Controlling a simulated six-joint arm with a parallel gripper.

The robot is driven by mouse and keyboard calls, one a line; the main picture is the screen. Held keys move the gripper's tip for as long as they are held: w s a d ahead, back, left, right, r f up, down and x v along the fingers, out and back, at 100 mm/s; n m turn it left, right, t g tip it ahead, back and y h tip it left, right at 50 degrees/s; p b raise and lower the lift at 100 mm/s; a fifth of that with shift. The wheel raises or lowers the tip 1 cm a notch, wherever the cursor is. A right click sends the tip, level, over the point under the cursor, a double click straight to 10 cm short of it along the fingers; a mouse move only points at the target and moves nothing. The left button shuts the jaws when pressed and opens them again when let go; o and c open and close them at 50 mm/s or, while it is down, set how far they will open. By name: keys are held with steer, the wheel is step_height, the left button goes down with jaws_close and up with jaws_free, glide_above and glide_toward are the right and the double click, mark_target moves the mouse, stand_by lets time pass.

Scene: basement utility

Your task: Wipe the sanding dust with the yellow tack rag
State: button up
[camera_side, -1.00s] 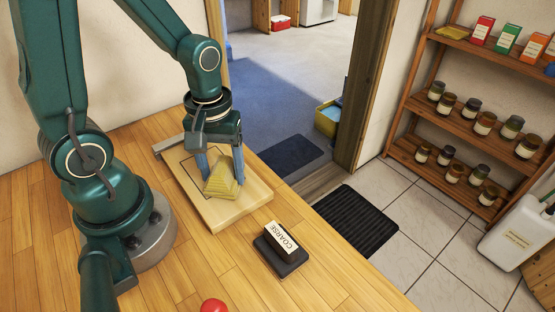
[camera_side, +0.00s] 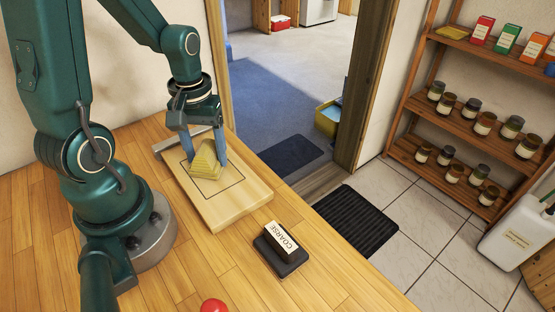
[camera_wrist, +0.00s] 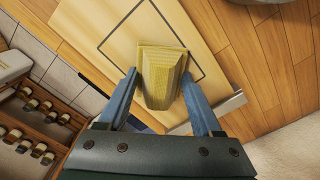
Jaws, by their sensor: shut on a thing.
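The yellow tack rag (camera_side: 206,163) is a folded, tapered wad. My gripper (camera_side: 205,157) is shut on it, with one blue finger on each side. The rag is at the far part of a pale wooden board (camera_side: 225,209), over a dark rectangular outline drawn there. In the wrist view the rag (camera_wrist: 160,77) sits between the two fingers (camera_wrist: 160,95), over the same board (camera_wrist: 85,22). I cannot tell for sure whether the rag touches the board. No sanding dust can be made out inside the outline in either view.
A block marked COARSE on a dark base (camera_side: 282,242) stands right of the board's near end. A red round thing (camera_side: 214,305) is at the bottom edge. A metal strip (camera_side: 178,145) lies along the board's far end. The bench front is mostly clear.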

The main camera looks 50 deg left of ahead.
mark_target(227, 187)
steer(key=shift+a+f, duration=0.1)
steer(key=shift+a, duration=1.9)
steer(key=shift+d, duration=5.4)
steer(key=shift+d+r, duration=0.25)
step_height(227, 187, up, 8)
steer(key=shift+s, duration=0.1)
